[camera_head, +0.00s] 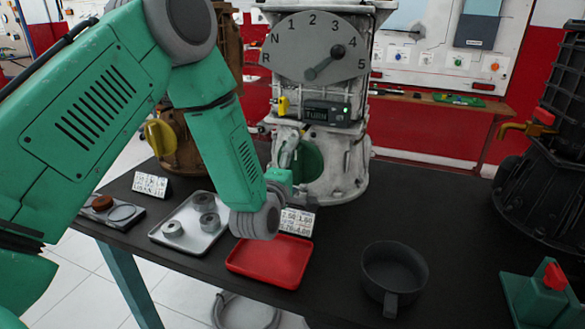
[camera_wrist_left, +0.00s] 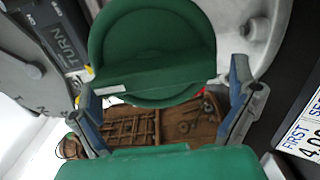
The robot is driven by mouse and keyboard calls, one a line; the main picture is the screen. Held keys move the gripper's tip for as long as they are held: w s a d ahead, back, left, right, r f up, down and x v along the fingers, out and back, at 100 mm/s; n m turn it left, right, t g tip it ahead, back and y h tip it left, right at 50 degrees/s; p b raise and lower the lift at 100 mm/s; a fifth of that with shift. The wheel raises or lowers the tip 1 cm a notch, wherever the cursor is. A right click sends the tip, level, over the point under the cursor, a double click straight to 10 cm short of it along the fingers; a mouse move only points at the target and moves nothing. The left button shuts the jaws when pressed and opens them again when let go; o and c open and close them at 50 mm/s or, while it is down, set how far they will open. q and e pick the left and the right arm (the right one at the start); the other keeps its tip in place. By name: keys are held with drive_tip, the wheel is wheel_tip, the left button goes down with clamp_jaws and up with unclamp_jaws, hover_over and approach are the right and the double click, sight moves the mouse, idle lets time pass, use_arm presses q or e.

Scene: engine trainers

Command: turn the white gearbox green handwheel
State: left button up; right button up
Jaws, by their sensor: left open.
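The white gearbox (camera_head: 335,95) stands upright at the back of the dark table, with a grey dial plate on its upper front. Its green handwheel (camera_head: 309,163) is low on the front, partly hidden by my left arm and gripper. In the left wrist view the handwheel (camera_wrist_left: 150,45) shows large, as a round disc with a raised flat bar across it. My left gripper (camera_head: 288,150) is right in front of the handwheel. In the wrist view its two fingers are spread open, one on each side of the wheel's lower part; I cannot tell whether they touch it. My right gripper is not in view.
A red tray (camera_head: 270,262), a metal tray with grey rings (camera_head: 180,240) and a dark pot (camera_head: 393,270) lie in front. A brown gearbox (camera_head: 178,140) stands left, a black housing (camera_head: 550,170) right. A number card (camera_head: 297,221) stands below the handwheel.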

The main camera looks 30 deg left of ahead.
use_arm(q)
drive_tip(key=shift+d+r, duration=0.25)
drive_tip(key=shift+d, duration=0.65)
drive_tip(key=shift+w+d+r, duration=0.1)
drive_tip(key=shift+d, duration=0.15)
drive_tip(key=c, duration=0.9)
drive_tip(key=shift+a, duration=0.85)
drive_tip(key=m+p, duration=0.1)
drive_tip(key=m, duration=0.4)
drive_tip(key=shift+d, duration=0.15)
drive_tip(key=m+p, duration=0.1)
drive_tip(key=m, duration=0.5)
drive_tip(key=m+p, duration=0.1)
drive_tip(key=m, duration=0.4)
drive_tip(key=shift+d+m, duration=0.1)
drive_tip(key=shift+m, duration=2.2)
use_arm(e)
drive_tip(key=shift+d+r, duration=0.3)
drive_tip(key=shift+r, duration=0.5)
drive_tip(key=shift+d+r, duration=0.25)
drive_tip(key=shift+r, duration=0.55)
